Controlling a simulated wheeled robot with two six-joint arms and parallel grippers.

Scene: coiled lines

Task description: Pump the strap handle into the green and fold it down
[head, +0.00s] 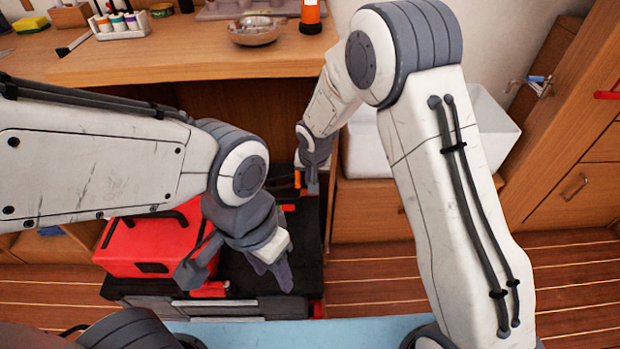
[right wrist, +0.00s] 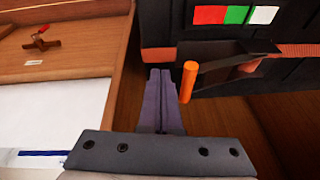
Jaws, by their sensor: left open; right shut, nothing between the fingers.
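The orange strap handle (right wrist: 188,80) sticks out from a black unit (right wrist: 285,75) in the right wrist view. It also shows small in the head view (head: 297,180). An orange-red webbing strap (right wrist: 295,51) runs along the unit. Above it are red, green (right wrist: 236,14) and white patches; no pointer can be made out. My right gripper (right wrist: 160,75) is shut and empty, just left of the handle and apart from it. In the head view its tip is largely hidden by my arm. My left gripper (head: 240,270) is open, over the black unit's front near a red case.
The red case (head: 150,245) sits on the black unit at left. A wooden counter (head: 180,55) with a metal bowl (head: 256,30) and bottles is behind. A white bin (head: 490,135) and wooden drawers (head: 575,195) stand right. Striped floor (head: 575,290) is clear at right.

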